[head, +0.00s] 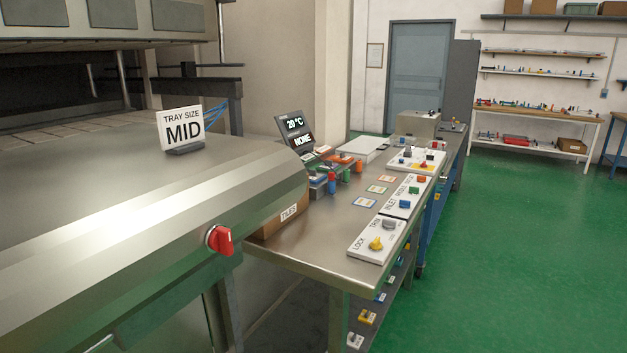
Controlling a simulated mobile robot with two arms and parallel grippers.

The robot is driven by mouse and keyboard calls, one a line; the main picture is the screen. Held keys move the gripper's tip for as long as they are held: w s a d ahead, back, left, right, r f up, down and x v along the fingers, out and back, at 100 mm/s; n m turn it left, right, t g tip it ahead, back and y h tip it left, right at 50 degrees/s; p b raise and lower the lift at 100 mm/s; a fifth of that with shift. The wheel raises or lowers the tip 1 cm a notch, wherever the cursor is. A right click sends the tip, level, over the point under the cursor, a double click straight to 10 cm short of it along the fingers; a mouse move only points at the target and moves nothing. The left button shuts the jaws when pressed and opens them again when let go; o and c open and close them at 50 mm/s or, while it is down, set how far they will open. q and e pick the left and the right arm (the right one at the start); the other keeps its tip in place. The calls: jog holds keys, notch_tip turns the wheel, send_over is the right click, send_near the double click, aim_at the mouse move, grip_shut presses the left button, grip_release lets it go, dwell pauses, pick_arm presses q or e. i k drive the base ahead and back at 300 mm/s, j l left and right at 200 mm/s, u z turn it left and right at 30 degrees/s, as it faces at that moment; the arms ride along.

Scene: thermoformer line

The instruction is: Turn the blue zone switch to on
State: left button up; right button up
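I cannot make out a switch that is clearly the blue zone switch. A white panel (357,250) on the near end of the steel bench carries a yellow knob (376,243) and a grey knob (389,224), with the words LOCK and TRIM. Farther back, another panel (436,155) bears several small coloured controls, too small to read. A red rotary knob (220,240) sits on the machine's rounded front. Neither of my grippers is in view.
The steel bench (335,232) runs away from the machine. On it are a display (295,130) reading 20 °C and NONE, coloured cards, small blocks and a TILES box (270,222). A TRAY SIZE MID sign (182,128) stands on the machine. Green floor (520,260) at right is clear.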

aim_at(404, 202)
jog(key=i+l+z, duration=0.1)
jog(key=i+z, duration=0.15)
jog(key=i+l+z, duration=0.1)
jog(key=i+z, duration=0.15)
jog(key=i+u, duration=0.1)
jog(key=u, duration=0.3)
jog(key=l+u, duration=0.15)
jog(key=u, duration=0.25)
jog(key=i+l+u, duration=0.1)
jog(key=u, duration=0.3)
